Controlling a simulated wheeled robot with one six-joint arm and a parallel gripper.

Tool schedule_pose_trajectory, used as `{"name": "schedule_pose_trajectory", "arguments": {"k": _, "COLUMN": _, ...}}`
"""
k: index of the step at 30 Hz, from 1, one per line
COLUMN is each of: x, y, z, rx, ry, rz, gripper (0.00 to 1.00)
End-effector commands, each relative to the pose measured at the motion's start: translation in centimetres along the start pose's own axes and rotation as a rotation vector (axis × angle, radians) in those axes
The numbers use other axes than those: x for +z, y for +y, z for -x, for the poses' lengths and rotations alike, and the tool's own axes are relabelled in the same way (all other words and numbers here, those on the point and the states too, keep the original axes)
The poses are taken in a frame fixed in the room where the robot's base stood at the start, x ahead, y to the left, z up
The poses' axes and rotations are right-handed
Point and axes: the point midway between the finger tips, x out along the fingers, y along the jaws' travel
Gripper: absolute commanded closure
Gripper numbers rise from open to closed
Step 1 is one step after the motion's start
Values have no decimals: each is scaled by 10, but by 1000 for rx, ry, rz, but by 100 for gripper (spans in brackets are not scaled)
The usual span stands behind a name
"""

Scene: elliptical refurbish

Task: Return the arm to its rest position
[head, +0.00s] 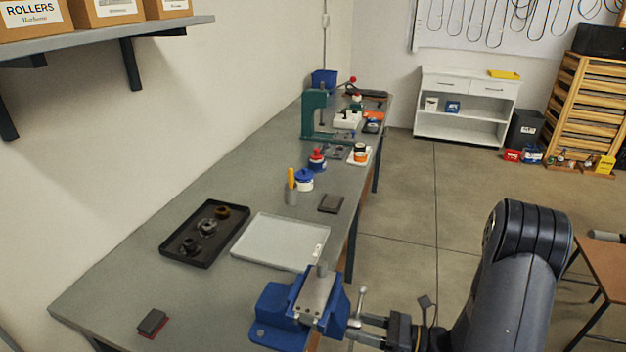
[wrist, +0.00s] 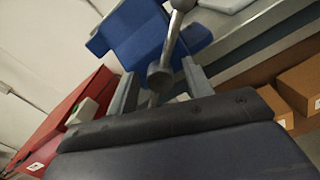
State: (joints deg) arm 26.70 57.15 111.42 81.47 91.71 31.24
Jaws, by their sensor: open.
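My gripper (head: 364,328) is beside the right side of the blue vise (head: 271,312) at the front edge of the workbench. Its two fingers are apart. In the wrist view my gripper (wrist: 159,72) is open, with the metal vise handle (wrist: 170,42) showing between the fingers. I cannot tell whether the handle is within the jaws or just beyond them. The vise also fills the top of the wrist view (wrist: 135,35). A grey block lies on top of the vise in the head view. My arm reaches in from the lower right.
The workbench (head: 110,275) holds a black tray (head: 180,255) with dark round parts, a pale tray (head: 275,242), a green press (head: 314,115) and small bottles. A wooden table (head: 605,262) stands at the right. Open floor (head: 400,215) lies between bench and table.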

Motion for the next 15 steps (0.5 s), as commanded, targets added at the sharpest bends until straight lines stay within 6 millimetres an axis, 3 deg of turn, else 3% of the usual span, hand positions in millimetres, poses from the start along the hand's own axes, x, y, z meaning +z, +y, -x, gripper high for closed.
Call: {"name": "schedule_pose_trajectory", "arguments": {"k": 15, "x": -2, "y": 0, "z": 0, "rx": 0, "ry": 0, "rz": 457, "gripper": 52}}
